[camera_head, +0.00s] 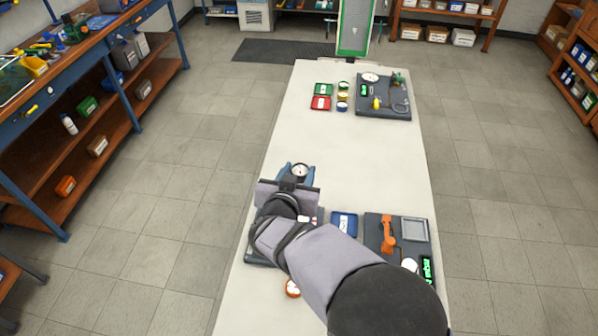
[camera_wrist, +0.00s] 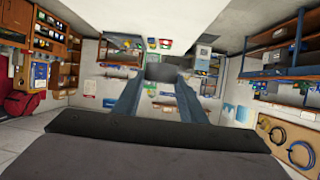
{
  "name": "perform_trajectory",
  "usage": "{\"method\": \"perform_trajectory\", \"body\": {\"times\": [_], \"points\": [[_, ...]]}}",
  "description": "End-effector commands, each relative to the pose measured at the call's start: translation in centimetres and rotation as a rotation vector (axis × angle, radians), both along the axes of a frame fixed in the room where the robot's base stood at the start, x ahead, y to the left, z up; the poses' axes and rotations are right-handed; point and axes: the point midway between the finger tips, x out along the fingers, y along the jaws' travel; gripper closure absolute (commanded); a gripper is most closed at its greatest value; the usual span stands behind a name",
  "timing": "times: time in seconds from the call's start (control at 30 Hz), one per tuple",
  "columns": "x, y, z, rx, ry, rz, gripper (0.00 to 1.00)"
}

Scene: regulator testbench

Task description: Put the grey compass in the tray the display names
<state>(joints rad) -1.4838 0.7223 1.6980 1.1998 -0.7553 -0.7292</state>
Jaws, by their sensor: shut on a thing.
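My gripper (camera_head: 298,172) has blue fingers and is shut on the grey compass (camera_head: 300,170), whose round white dial faces up. It is over the left side of the white table, in its middle stretch. In the wrist view, my gripper (camera_wrist: 160,88) holds the compass (camera_wrist: 160,72), seen as a plain grey block between the fingertips. A green tray (camera_head: 324,89) and a red tray (camera_head: 320,103) lie at the far left of the table. A blue tray (camera_head: 344,224) lies right of my arm, partly hidden. A lit green display (camera_head: 427,268) is on the near panel; its text is unreadable.
The near dark panel (camera_head: 375,225) carries an orange handset-like part (camera_head: 388,232). The far panel (camera_head: 385,105) bears a gauge (camera_head: 370,77) and another green display. Several small round items stand beside the far trays. An orange-rimmed round item (camera_head: 292,288) lies near my arm. The table's middle is clear.

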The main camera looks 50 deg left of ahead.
Motion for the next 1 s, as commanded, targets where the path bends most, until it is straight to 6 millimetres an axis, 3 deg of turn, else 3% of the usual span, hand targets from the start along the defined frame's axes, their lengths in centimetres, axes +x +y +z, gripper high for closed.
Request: {"method": "perform_trajectory", "body": {"times": [0.27,0.7,1.0], "points": [[-0.1,0.1,-1.4,0.0,0.0,0.002,0.89],[-1.0,0.8,-6.1,0.004,0.0,0.016,0.89],[-1.1,-0.6,-9.7,0.003,0.0,-0.036,0.89]]}}
